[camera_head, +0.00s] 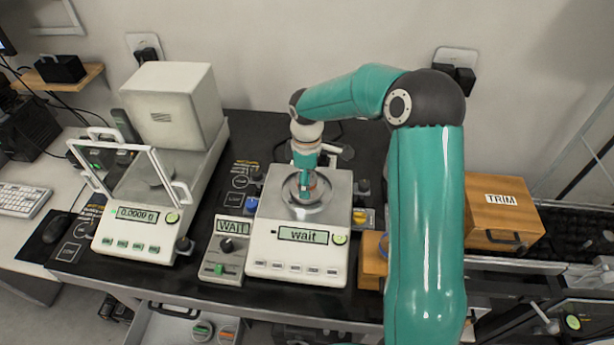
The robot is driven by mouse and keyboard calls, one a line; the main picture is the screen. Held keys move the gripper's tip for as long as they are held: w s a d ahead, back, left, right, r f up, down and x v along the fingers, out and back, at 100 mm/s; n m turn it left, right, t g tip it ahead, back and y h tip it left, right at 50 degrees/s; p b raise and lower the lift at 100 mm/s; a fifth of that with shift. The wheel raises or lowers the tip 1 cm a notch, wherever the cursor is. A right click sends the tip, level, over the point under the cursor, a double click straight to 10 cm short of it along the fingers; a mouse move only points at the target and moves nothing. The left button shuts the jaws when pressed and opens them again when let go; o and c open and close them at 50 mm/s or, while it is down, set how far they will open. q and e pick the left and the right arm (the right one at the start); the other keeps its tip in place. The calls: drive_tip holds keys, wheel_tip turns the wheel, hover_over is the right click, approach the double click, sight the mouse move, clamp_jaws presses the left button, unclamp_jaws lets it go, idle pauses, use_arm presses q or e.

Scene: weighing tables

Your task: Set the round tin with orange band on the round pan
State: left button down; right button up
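The round pan (323,207) is a shiny metal disc on top of the middle balance (265,246), whose display reads "wait". My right gripper (304,190) points down over the pan from above. A small patch of orange shows at its fingertips, low over the pan. The fingers hide most of whatever is there, so I cannot tell whether they grip it or whether it touches the pan. A round thing with an orange ring (227,333) lies in the open drawer at the bottom, beside one with a green ring (203,330). My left gripper is out of view.
A balance with a glass-fronted draft shield (133,172) and a tall white housing (174,105) stands at the left. A small "WAIT" box (224,258) sits between the balances. A wooden "TRIM" box (502,213) is at the right. The drawer (168,327) stands open below the table.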

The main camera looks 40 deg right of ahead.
wheel_tip(320, 180, up, 11)
drive_tip(key=shift+r+b, duration=0.1)
drive_tip(key=shift+b, duration=0.25)
drive_tip(key=shift+r, duration=0.5)
drive_tip(key=shift+s, duration=0.1)
